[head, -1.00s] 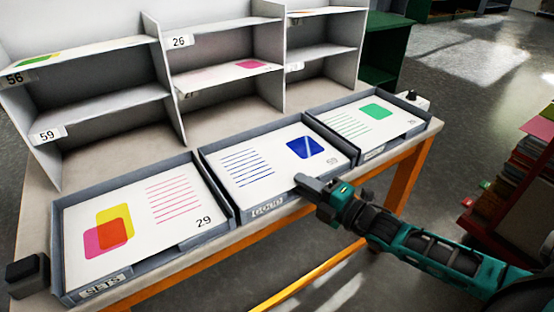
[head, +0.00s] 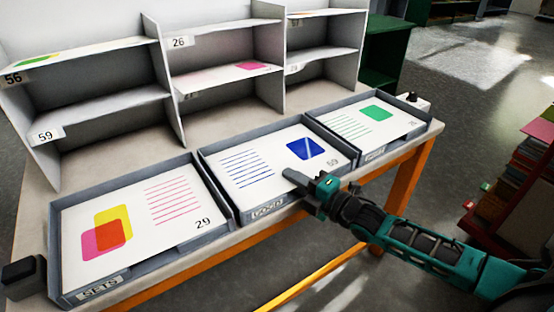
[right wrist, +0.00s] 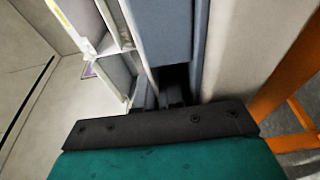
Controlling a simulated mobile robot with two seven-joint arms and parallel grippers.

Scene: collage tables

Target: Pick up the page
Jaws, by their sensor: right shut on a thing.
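Three pages lie in grey trays on the table. The middle page (head: 255,165) has blue lines and a blue square. Its tray (head: 240,216) has a label on the front. My right gripper (head: 298,180) is at that tray's front edge, shut on the page's near edge. The page still looks flat in the tray. In the right wrist view the dark fingers (right wrist: 172,92) reach down beside a blue-grey tray wall (right wrist: 165,30); the pinched edge is hard to make out there. My left gripper is not in view.
The left tray holds a page with pink lines (head: 130,215), the right tray one with a green square (head: 376,112). A grey shelf unit (head: 165,80) stands behind. A dark box (head: 22,278) sits at the table's left corner. Open floor lies in front.

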